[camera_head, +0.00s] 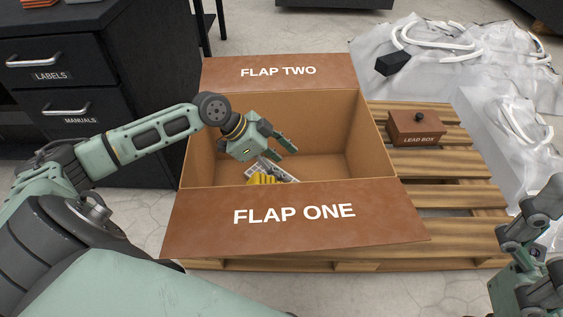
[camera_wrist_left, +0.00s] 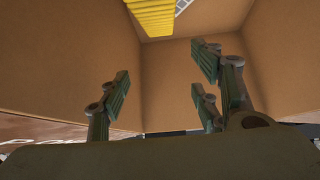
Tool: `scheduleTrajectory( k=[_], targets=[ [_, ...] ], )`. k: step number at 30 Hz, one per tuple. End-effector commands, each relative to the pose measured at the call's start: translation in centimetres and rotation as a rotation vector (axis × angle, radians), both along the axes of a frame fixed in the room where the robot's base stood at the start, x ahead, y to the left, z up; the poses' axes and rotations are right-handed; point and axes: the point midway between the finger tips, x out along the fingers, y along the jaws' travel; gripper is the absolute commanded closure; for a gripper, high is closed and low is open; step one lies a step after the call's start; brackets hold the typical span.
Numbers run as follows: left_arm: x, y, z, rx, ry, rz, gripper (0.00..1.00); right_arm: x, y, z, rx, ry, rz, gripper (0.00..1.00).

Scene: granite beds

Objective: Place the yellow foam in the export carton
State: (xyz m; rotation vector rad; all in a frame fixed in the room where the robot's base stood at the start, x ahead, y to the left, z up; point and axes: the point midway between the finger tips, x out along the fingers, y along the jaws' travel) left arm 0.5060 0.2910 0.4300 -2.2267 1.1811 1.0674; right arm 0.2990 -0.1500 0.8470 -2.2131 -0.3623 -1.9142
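The export carton (camera_head: 365,150) is an open brown cardboard box with "FLAP ONE" (camera_head: 294,214) folded out at the front and "FLAP TWO" (camera_head: 279,72) at the back. The yellow foam (camera_head: 262,179) lies inside on the carton's floor, partly hidden by the front flap. It also shows at the top of the left wrist view (camera_wrist_left: 152,16). My left gripper (camera_head: 285,142) is inside the carton's opening above the foam. Its fingers are apart with nothing between them. My right gripper (camera_head: 530,245) is at the lower right edge, away from the carton; its fingers are not clear.
A grey-white item (camera_head: 272,169) lies beside the foam in the carton. The carton stands on a wooden pallet (camera_head: 450,195). A brown lead box (camera_head: 415,129) sits to its right. White wrapped items (camera_head: 500,130) lie beyond. A black drawer cabinet (camera_head: 75,85) stands at left.

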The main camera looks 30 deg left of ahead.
Motion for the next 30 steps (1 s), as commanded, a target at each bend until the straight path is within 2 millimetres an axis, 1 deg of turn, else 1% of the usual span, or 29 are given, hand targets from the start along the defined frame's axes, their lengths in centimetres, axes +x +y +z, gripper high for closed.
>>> scheduleTrajectory(
  k=[1, 2, 11, 14, 17, 20, 24, 27, 30],
  targets=[
    [0.0, 0.0, 0.0, 0.0, 0.0, 0.0, 0.35, 0.0, 0.0, 0.0, 0.0, 0.0, 0.0, 0.0],
    [0.0, 0.0, 0.0, 0.0, 0.0, 0.0, 0.32, 0.0, 0.0, 0.0, 0.0, 0.0, 0.0, 0.0],
    [0.0, 0.1, 0.0, 0.001, 0.001, 0.0, 0.32, 0.0, 0.0, 0.0, 0.0, 0.0, 0.0, 0.0],
    [-0.2, 0.4, 0.4, 0.002, 0.001, 0.001, 0.32, 0.0, 0.0, 0.0, 0.0, 0.0, 0.0, 0.0],
    [-0.7, 1.1, 1.3, 0.004, 0.001, 0.001, 0.32, 0.0, 0.0, 0.0, 0.0, 0.0, 0.0, 0.0],
    [-1.4, 2.3, 2.9, 0.007, 0.001, 0.001, 0.32, 0.0, 0.0, 0.0, 0.0, 0.0, 0.0, 0.0],
    [-2.7, 4.1, 5.4, 0.009, 0.005, 0.002, 0.32, 0.0, 0.0, 0.0, 0.0, 0.0, 0.0, 0.0],
    [-3.4, 5.0, 7.2, 0.009, 0.005, -0.002, 0.32, 0.0, 0.0, 0.0, 0.0, 0.0, 0.0, 0.0],
    [-3.7, 5.5, 7.3, 0.003, 0.007, 0.007, 0.32, 0.0, 0.0, 0.0, 0.0, 0.0, 0.0, 0.0]
  ],
)
